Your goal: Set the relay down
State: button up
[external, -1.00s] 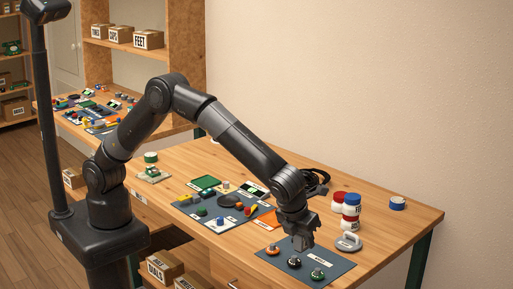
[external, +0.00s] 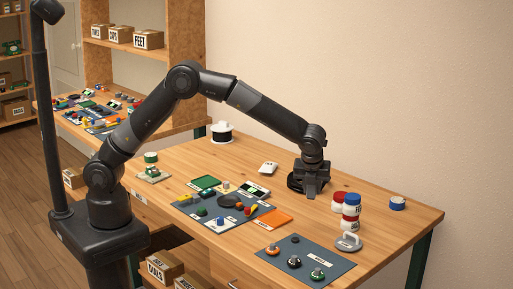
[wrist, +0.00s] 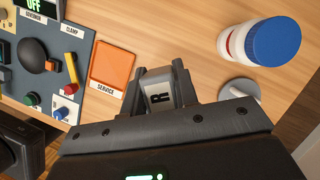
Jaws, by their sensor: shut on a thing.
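My gripper (external: 312,196) points down over the table behind the orange tray, left of the bottles. The flat orange tray (external: 272,219), labelled SERVICE, shows empty just left of the relay in the wrist view (wrist: 114,62). How high the relay is above the table is hard to tell.
Bottles with red and blue caps (external: 352,199) and a grey clamp-like piece (external: 348,242) stand right of my gripper. A dark mat (external: 338,265) with three knobs lies in front. A parts mat (external: 195,212) lies left.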

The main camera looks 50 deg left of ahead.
jog(key=w+a+n, duration=0.2)
jog(key=w+a, duration=0.2)
jog(key=a, duration=0.3)
jog(key=w+a+n+g+y, duration=0.1)
jog(key=w+a, duration=0.3)
jog(key=a, duration=0.3)
jog(key=w+a+n, duration=0.2)
jog(key=w+a, duration=0.2)
jog(key=a, duration=0.3)
jog(key=n+g, duration=0.4)
jog(key=n, duration=0.7)
send_over(187, 149)
jog(key=d, duration=0.2)
jog(key=shift+y, duration=0.3)
jog(key=f, duration=0.6)
jog(key=shift+w+f, duration=0.2)
jog(key=shift+f, duration=0.15)
jog(key=shift+a+f, duration=0.25)
jog(key=shift+f, duration=1.9)
jog(key=shift+f, duration=0.1)
